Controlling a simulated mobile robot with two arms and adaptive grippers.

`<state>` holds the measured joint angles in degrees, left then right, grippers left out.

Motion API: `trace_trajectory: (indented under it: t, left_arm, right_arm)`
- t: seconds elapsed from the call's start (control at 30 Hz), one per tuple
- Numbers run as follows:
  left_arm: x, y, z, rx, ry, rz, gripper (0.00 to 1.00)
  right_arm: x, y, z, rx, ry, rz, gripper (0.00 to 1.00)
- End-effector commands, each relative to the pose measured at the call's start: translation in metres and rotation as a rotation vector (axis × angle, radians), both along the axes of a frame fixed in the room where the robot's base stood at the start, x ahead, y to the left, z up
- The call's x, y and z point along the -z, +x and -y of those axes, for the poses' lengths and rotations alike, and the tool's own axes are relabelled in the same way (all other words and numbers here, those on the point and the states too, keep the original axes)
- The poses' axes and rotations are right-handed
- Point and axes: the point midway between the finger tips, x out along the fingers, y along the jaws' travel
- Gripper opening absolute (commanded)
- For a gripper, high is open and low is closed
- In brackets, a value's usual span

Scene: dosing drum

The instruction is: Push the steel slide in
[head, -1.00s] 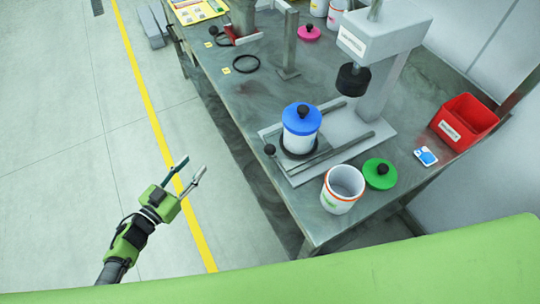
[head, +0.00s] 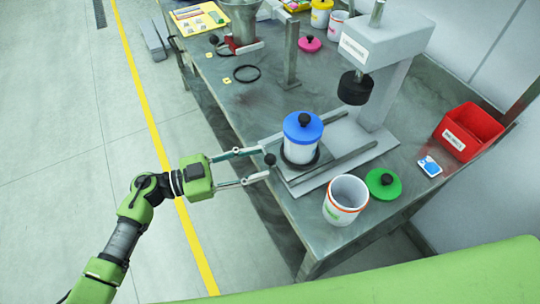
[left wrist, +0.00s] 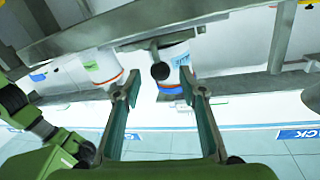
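The steel slide shows as a bar with a black ball knob (head: 269,159) at its near left end. It sits between two rails (head: 345,165) on the press base. A white pot with a blue lid (head: 303,127) stands upright in a black ring on the slide, left of and apart from the black press head (head: 355,88). My left gripper (head: 265,163) is open, its fingertips on either side of the knob in the head view. In the left wrist view the knob (left wrist: 160,71) shows between the spread fingers, with no visible contact. My right gripper is not in view.
An open white pot (head: 345,199) and a green lid (head: 383,184) stand right of the press base near the table edge. A red bin (head: 468,127) is at the right. A black ring (head: 247,73) lies farther back.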

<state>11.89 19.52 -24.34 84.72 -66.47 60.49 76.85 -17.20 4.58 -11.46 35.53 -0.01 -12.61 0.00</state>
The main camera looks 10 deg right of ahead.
Motion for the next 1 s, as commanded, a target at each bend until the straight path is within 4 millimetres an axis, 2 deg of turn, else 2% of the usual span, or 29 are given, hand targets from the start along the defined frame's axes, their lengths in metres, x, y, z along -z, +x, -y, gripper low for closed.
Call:
trace_trajectory:
  t: [0.1,0.23,0.4,0.63,0.67,0.7,0.8,1.0]
  left_arm:
    - [-0.002,0.003,0.021,0.001,-0.003,-0.001,0.38]
    - [-0.001,0.006,0.034,-0.002,-0.001,0.000,0.38]
    - [0.000,0.007,0.042,-0.002,-0.001,-0.001,0.38]
    - [0.000,0.007,0.042,-0.001,0.000,0.000,0.38]
    - [0.000,0.007,0.042,-0.001,0.000,0.000,0.33]
    - [0.000,0.007,0.042,-0.001,0.000,0.000,0.22]
    - [0.000,0.007,0.042,-0.001,0.000,0.000,0.00]
    - [0.000,0.008,0.047,-0.001,-0.002,-0.001,0.00]
  right_arm:
    - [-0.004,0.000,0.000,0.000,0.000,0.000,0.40]
    - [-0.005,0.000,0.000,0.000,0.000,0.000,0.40]
    - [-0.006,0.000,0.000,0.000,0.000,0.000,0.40]
    - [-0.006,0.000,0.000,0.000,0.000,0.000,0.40]
    - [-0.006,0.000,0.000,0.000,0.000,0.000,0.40]
    - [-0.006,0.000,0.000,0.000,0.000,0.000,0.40]
    - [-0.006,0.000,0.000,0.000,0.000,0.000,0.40]
    - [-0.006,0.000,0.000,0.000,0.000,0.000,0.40]
